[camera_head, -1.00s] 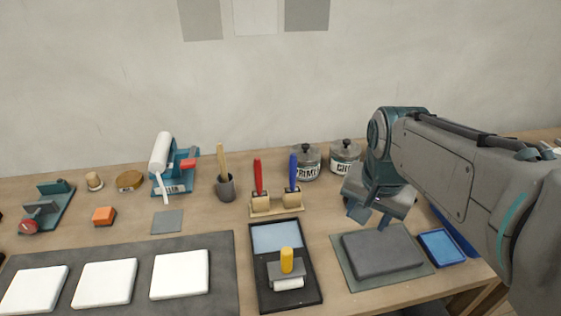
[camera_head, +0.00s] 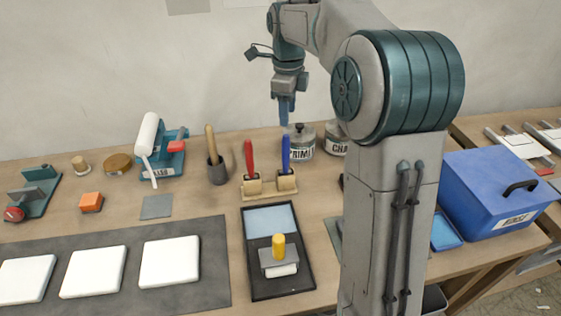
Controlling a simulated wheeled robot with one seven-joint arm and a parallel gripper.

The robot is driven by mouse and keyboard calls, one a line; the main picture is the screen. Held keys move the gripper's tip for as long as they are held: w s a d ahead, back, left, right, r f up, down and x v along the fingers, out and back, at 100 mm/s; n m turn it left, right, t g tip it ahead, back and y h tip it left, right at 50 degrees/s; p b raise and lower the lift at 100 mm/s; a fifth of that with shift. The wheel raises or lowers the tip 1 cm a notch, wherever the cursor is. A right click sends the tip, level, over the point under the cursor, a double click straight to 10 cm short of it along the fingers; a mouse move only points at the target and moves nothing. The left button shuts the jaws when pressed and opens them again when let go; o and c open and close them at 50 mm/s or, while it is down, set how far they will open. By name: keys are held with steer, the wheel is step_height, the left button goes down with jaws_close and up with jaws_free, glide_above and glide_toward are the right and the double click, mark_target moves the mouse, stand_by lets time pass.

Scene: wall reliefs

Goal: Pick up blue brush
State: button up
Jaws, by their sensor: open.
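The blue brush (camera_head: 286,165) stands upright in a light wooden holder (camera_head: 266,192) on the table, blue handle up. A red-handled brush (camera_head: 249,165) stands in the same holder just to its left. My gripper (camera_head: 286,115) points down above the blue brush, its fingertips a little over the handle's top. The gripper is seen edge-on, so the gap between its fingers is hard to see; nothing shows held in it. Whether the fingertips line up in depth with the handle is unclear.
A cup (camera_head: 216,173) with a wooden-handled tool is to the left. A black tray (camera_head: 250,255) lies in front. A blue box (camera_head: 497,195) is at right.

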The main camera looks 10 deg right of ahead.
mark_target(284, 136)
steer(key=f, duration=0.7)
steer(key=shift+a+f, duration=0.15)
steer(key=shift+a, duration=0.2)
steer(key=shift+w+d+f+p, duration=0.15)
steer(key=shift+f+p, duration=0.25)
steer(key=shift+f, duration=1.1)
steer(key=shift+d+f+p, duration=0.1)
steer(key=shift+f+p, duration=0.3)
steer(key=shift+f, duration=1.1)
jaws_close()
